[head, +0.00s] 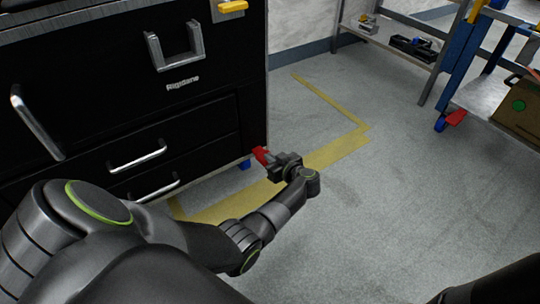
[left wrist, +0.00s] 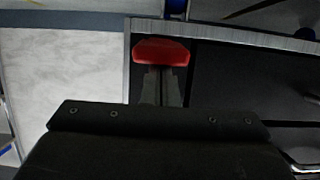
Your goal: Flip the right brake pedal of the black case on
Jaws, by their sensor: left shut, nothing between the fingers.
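The black case (head: 90,100) stands at the left in the head view, with metal handles on its front. Its red right brake pedal (head: 261,155) sticks out low at the case's right corner, by a blue caster (head: 245,164). My left gripper (head: 272,160) is at the pedal, its fingertips at or very near it. In the left wrist view the red pedal (left wrist: 160,52) lies straight beyond the shut fingers (left wrist: 162,88); I cannot tell whether they touch. The fingers hold nothing. My right gripper is not in view.
Yellow tape (head: 335,152) marks the grey floor around the case. A blue cart (head: 465,65) with its own red pedal (head: 456,117) stands at the upper right. A low shelf (head: 395,40) is at the back. The floor right of the case is clear.

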